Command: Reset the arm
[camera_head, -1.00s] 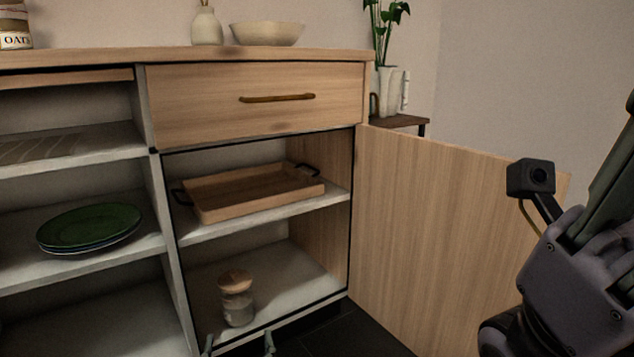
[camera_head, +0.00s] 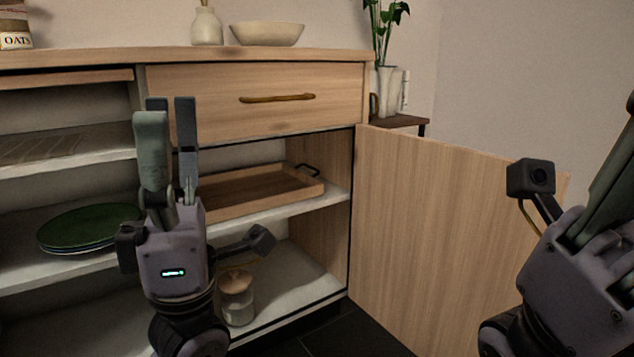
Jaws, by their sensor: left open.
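My left gripper (camera_head: 171,104) is raised upright in front of the cabinet, its fingers pointing up. It is open with a narrow gap between the fingers, and nothing shows between them. It covers the left part of the wooden tray (camera_head: 262,188) on the middle shelf. My right arm stands at the right edge in front of the open door (camera_head: 430,235); its fingertips are out of the frame or hidden, so its jaw state does not show.
A glass jar with a wooden lid (camera_head: 238,298) stands on the bottom shelf, close to my left wrist. Green plates (camera_head: 85,228) lie on the left shelf. A drawer (camera_head: 250,100) is shut above. A bowl (camera_head: 268,34) and vase (camera_head: 207,27) stand on the top.

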